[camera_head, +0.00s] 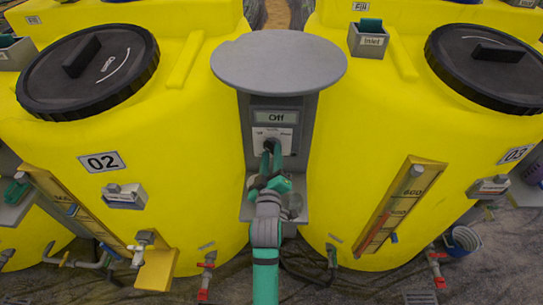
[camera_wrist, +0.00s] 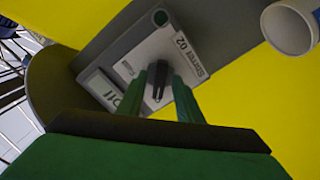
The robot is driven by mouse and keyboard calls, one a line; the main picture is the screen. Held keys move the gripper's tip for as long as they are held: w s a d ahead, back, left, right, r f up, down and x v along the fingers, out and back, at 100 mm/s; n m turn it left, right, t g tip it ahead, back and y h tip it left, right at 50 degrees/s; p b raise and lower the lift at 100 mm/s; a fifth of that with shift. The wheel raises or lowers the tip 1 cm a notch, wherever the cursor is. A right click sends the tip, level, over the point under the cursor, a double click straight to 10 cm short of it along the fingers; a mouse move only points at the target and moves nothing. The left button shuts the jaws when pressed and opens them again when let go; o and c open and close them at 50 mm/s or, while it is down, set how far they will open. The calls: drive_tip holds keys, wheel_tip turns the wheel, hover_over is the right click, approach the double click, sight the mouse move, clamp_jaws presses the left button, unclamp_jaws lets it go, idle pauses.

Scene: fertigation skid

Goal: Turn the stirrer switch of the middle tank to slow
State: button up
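The stirrer switch is a small dark knob (camera_wrist: 158,82) on a white plate (camera_wrist: 140,55) marked "Stirrer 02" in the wrist view. Its display (camera_head: 275,117) reads "Off" in the head view. The panel stands on a grey post between the yellow tank marked 02 (camera_head: 190,150) and the yellow tank marked 03 (camera_head: 350,130). My gripper (camera_wrist: 172,85) is in front of the plate, its two green fingers apart, with the knob between their tips. I cannot tell whether either finger touches it. In the head view my gripper (camera_head: 270,150) hides most of the knob.
A round grey hood (camera_head: 278,62) overhangs the panel, and a grey shelf (camera_head: 250,208) juts out below it. A pale cup-like thing (camera_wrist: 290,27) is at the upper right of the wrist view. Level gauges, valves and hoses line the tank fronts. A blue bucket (camera_head: 463,240) stands at right.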

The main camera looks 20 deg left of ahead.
clamp_jaws()
drive_tip(key=shift+m, duration=0.3)
drive_tip(key=m, duration=0.3)
drive_tip(key=shift+m, duration=0.3)
drive_tip(key=shift+a+m, duration=0.1)
drive_tip(key=shift+m, duration=2.1)
